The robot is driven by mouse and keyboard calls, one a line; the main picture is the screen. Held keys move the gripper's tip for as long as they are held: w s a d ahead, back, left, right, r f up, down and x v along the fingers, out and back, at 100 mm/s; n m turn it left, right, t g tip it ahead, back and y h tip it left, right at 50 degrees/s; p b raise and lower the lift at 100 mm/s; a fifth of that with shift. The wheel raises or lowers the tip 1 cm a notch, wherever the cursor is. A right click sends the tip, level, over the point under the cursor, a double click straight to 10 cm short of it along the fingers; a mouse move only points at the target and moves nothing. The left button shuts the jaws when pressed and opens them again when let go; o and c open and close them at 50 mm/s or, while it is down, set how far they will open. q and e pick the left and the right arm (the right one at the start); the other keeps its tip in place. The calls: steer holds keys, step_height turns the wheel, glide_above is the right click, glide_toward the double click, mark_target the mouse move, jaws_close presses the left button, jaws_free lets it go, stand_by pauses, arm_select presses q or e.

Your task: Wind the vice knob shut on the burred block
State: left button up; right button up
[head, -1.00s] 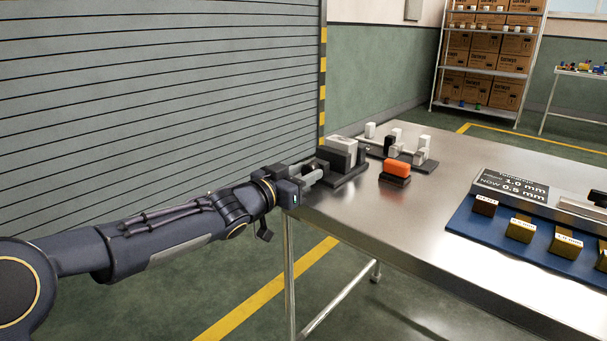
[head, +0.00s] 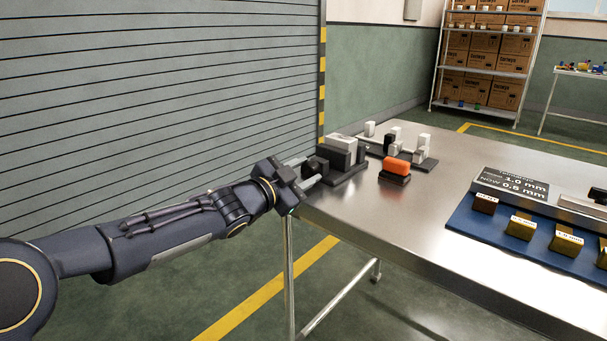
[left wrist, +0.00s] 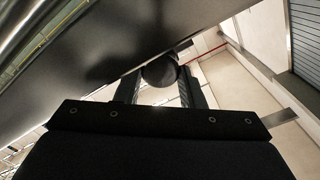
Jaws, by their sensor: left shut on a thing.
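The dark vice (head: 347,170) stands at the far left corner of the steel table. A pale grey block (head: 341,142) sits in it between dark jaws; I cannot make out a burr or any gap. The round dark knob (head: 315,166) is on the vice's near left side, and shows in the left wrist view (left wrist: 160,72) between my two fingers. My left gripper (head: 311,172) is shut on the knob, its fingers on opposite sides of it. The gripper partly hides the knob in the head view. My right gripper is not in view.
An orange block on a dark base (head: 396,167) stands right of the vice. Behind it is a dark plate (head: 428,164) with pale fixtures. A blue mat (head: 484,227) with several labelled blocks lies at the right, below a sign (head: 512,184). The table's middle is clear.

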arm_select(q)
steer(key=shift+f+m+b, duration=0.1)
steer(key=shift+m+b, duration=0.25)
steer(key=shift+m, duration=1.25)
steer(key=o, duration=1)
steer(key=shift+f, duration=0.15)
